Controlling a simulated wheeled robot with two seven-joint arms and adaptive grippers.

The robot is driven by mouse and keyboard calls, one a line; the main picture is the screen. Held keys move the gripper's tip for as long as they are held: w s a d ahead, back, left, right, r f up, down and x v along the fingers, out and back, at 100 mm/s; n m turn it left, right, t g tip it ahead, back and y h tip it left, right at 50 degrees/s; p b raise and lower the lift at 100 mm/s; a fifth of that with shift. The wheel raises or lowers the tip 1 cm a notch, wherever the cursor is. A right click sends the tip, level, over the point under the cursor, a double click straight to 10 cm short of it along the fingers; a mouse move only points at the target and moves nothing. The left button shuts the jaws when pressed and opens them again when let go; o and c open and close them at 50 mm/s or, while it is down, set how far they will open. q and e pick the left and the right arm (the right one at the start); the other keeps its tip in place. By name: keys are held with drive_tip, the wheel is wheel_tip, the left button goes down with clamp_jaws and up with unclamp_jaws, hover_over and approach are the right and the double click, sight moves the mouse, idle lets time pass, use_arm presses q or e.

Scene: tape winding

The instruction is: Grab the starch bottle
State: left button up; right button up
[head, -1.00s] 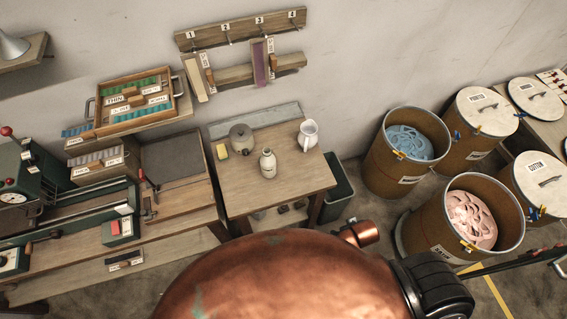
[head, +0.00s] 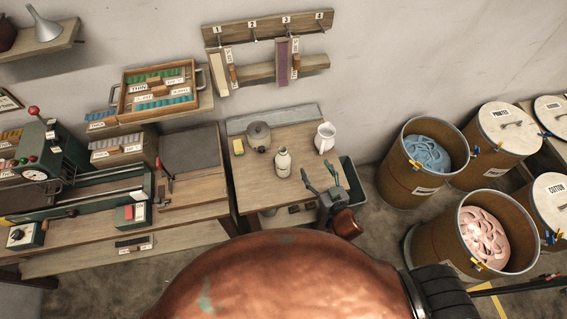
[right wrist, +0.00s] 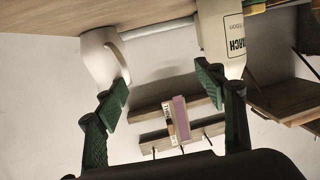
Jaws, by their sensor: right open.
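The starch bottle (head: 283,163) is a small cream bottle standing upright on the small wooden table (head: 243,192) in the head view. In the right wrist view the bottle (right wrist: 222,35) shows at the upper right with part of its label, "...RCH", readable. My right gripper (head: 320,178) is open and empty, at the table's right side, to the right of the bottle. In the right wrist view its green fingers (right wrist: 165,85) are spread, with the right finger overlapping the bottle's edge; contact cannot be told. My left gripper is not in view.
A white jug (head: 325,137) stands close behind the gripper and shows by its left finger in the wrist view (right wrist: 99,58). A grey pot (head: 258,136) and a yellow sponge (head: 237,146) are left of the bottle. Drums (head: 408,180) stand at right.

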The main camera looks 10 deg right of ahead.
sight(287, 164)
drive_tip(key=a+y, duration=0.1)
drive_tip(key=a, duration=0.1)
drive_tip(key=a+n+y, duration=0.1)
drive_tip(key=a+y, duration=0.1)
drive_tip(key=a, duration=0.1)
drive_tip(key=a+r+n+y, duration=0.1)
drive_tip(key=a, duration=0.2)
drive_tip(key=shift+y, duration=0.3)
drive_tip(key=x, duration=0.7)
drive_tip(key=shift+w+a+f, duration=0.1)
drive_tip(key=shift+a+f, duration=0.05)
drive_tip(key=shift+a, duration=0.25)
drive_tip(key=c, duration=1.5)
drive_tip(key=shift+n, duration=0.3)
drive_tip(key=shift+c, duration=0.2)
drive_tip(key=shift+r, duration=0.25)
